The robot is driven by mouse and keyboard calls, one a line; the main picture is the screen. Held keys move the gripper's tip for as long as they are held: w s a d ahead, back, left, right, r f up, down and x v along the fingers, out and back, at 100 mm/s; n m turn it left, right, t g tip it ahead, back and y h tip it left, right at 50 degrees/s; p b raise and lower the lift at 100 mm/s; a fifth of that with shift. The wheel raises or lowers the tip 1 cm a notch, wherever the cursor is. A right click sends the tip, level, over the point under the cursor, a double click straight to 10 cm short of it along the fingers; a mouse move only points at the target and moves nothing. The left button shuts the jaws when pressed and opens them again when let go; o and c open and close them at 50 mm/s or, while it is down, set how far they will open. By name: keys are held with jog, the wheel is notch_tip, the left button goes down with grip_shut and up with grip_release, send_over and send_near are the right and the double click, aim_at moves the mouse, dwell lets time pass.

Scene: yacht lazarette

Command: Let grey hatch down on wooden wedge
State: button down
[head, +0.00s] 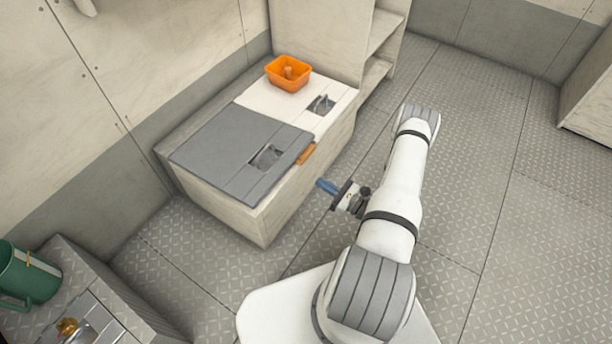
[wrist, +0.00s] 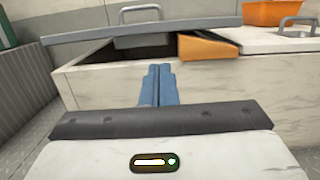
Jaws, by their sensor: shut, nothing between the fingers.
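The grey hatch (head: 225,145) is a flat lid over the left part of the pale locker, with a recessed metal handle (head: 267,157). In the wrist view the hatch (wrist: 85,35) shows nearly edge-on, its front edge raised over a dark gap. The orange-brown wooden wedge (head: 306,154) sits at its front right corner. In the wrist view the wedge (wrist: 207,48) lies on the locker rim under the hatch's right end, apparently touching it. My gripper (head: 321,184) has blue fingers, shut and empty. They (wrist: 158,68) are in front of the gap, apart from hatch and wedge.
A white hatch (head: 275,103) with its own handle lies right of the grey one, bearing an orange bin (head: 288,74). A green jug (head: 27,270) stands on a unit at the lower left. The tread-plate floor right of the locker (head: 480,150) is clear.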

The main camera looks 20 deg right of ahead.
aim_at(293, 160)
jog(key=b+x, duration=0.2)
jog(key=x, duration=0.7)
jog(key=shift+w+a, duration=0.25)
jog(key=shift+w, duration=0.05)
jog(key=shift+r, duration=0.2)
notch_tip(293, 160, up, 3)
jog(key=p, duration=0.2)
jog(key=shift+w+r+g+p, duration=0.1)
jog(key=shift+r+g+p, duration=0.05)
jog(key=shift+g+p, duration=0.2)
